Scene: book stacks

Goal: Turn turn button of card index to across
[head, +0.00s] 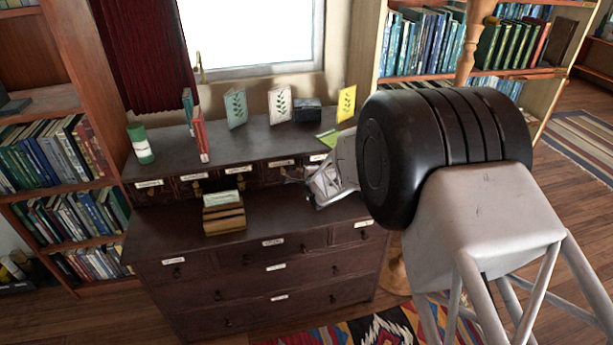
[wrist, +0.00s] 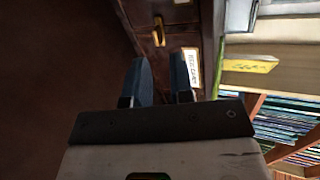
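The card index (head: 222,181) is the dark wooden row of small labelled drawers on the cabinet below the window. In the wrist view, a small brass turn button (wrist: 159,32) shows on its dark front (wrist: 185,15), just beyond my fingertips. The button's long side runs roughly up and down in that picture, about in line with the long side of the white label beside it. My gripper (wrist: 161,78) is open, with a clear gap between its blue-grey fingers and nothing held. In the head view my gripper (head: 312,188) is at the right end of the row and hides the front there.
A card box (head: 224,217) stands on the cabinet ledge, left of my gripper. Cards (head: 280,105), a dark box (head: 307,111), a red book (head: 201,140) and a green-and-white canister (head: 141,145) stand on top. The ledge between box and gripper is clear.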

